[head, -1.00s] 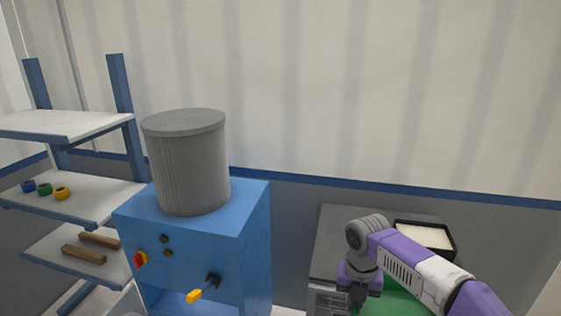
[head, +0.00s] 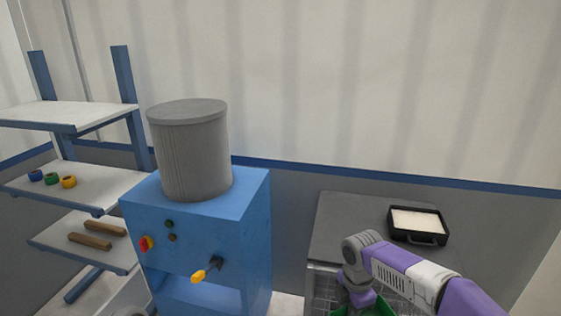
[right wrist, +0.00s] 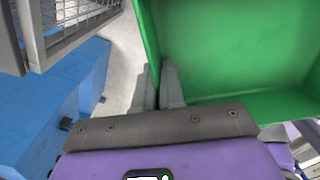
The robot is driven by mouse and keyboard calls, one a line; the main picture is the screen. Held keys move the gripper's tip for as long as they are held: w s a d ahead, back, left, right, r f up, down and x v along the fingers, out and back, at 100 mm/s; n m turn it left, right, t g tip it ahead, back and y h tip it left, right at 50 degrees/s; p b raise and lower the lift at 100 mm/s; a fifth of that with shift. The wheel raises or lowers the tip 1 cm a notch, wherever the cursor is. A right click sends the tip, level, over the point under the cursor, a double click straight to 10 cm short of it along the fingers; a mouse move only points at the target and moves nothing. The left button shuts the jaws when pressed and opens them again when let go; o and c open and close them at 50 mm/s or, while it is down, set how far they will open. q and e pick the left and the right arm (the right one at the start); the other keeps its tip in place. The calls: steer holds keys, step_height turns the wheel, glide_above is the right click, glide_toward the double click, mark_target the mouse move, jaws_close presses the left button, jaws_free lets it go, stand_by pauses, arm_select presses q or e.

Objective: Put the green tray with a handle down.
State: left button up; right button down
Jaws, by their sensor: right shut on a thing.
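The green tray (right wrist: 235,55) fills the upper right of the right wrist view. My right gripper (right wrist: 158,85) is shut on its edge, with the fingers at the tray's left wall. In the head view only a small part of the green tray (head: 378,309) shows at the bottom edge, beneath my right arm. Its handle cannot be made out, and the tray's underside is hidden. My left gripper is in neither view.
A grey-topped bench with wire mesh sides (head: 345,225) stands at the right, bearing a black case with white contents (head: 418,225). A blue machine (head: 240,215) with a grey drum stands left of it. Shelves (head: 70,180) with tape rolls and wooden blocks are at far left.

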steer(key=s+f+m, duration=0.3)
steer(key=f+m, duration=0.4)
steer(key=m, duration=0.4)
steer(key=s+f+m, duration=0.4)
steer(key=f+m, duration=0.4)
steer(key=m, duration=0.2)
steer(key=shift+m, duration=0.4)
